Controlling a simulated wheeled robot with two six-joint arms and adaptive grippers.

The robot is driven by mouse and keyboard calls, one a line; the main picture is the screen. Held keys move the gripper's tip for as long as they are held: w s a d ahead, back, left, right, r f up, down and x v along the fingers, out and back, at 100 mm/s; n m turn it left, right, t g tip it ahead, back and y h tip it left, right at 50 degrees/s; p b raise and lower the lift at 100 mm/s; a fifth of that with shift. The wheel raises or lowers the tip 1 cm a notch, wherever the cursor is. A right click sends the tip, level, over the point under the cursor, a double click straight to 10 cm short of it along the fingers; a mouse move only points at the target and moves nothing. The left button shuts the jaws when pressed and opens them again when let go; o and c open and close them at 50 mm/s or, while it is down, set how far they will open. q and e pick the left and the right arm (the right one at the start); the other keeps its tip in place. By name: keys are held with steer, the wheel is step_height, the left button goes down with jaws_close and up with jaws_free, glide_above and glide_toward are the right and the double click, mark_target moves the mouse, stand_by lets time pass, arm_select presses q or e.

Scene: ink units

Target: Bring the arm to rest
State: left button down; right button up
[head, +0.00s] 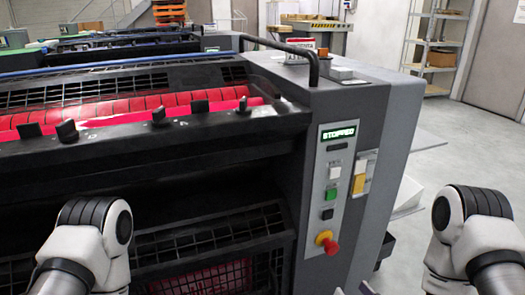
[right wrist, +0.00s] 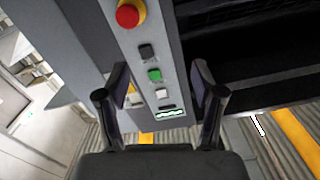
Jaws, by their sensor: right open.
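My right gripper (right wrist: 155,86) is open and empty in the right wrist view. Its two dark fingers stand either side of the control panel (right wrist: 150,62), and I see no contact with it. A similar part of my left arm (head: 85,245) shows at the lower left, in front of the press. My left gripper is not in view.
The grey press (head: 385,120) fills the left and middle. Its panel has a display (head: 338,133) reading STOPPED, several buttons and a red knob (head: 330,246). Red ink (head: 150,108) lies along its rollers. Open floor (head: 480,145) and shelves (head: 435,50) are at right.

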steer(key=s+a+r+g+h+p, duration=0.15)
steer(key=s+r+g+p, duration=0.45)
steer(key=r+p, duration=0.95)
steer(key=s+d+f+g+h+p, duration=0.1)
steer(key=s+f+g+p, duration=0.1)
steer(key=s, duration=0.4)
steer(key=s+d+f+m+g+h+p, duration=0.1)
steer(key=s+d+f+g+h+p, duration=0.1)
steer(key=s+f+g+p, duration=0.1)
steer(key=s+d+f+m+g+h+p, duration=0.1)
steer(key=s+d+f+g+h+p, duration=0.1)
steer(key=s, duration=0.7)
step_height(320, 180, down, 2)
steer(key=g+p, duration=0.1)
steer(key=g, duration=0.2)
steer(key=shift+d+f+g, duration=0.2)
steer(key=shift+g, duration=0.1)
steer(key=shift+c, duration=0.4)
